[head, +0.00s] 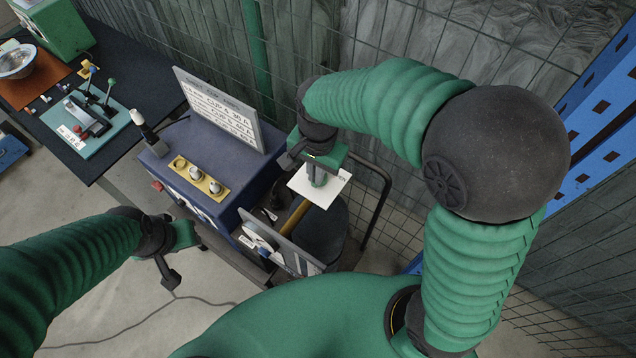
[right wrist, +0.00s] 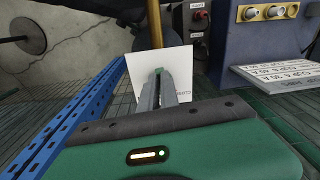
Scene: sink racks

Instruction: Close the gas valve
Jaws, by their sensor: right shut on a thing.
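The gas valve's white label plate (head: 330,190) sits beside the blue machine, by a yellow pipe (head: 297,216). Dark lettering shows at its edge, partly hidden. My right gripper (head: 318,180) points down at the middle of the plate, its fingers shut on the valve handle. The handle itself is mostly hidden by the fingers. In the right wrist view the fingers (right wrist: 160,82) lie together in front of the white plate (right wrist: 137,68), with the yellow pipe (right wrist: 155,22) behind. My left gripper (head: 173,280) hangs at the lower left, away from the valve; its opening is unclear.
The blue machine (head: 232,180) with knobs and a sign board (head: 220,108) stands left of the valve. A dark cylinder (head: 322,235) and a black rail (head: 376,215) are close by. Wire fencing and a blue rack (head: 600,120) bound the right side.

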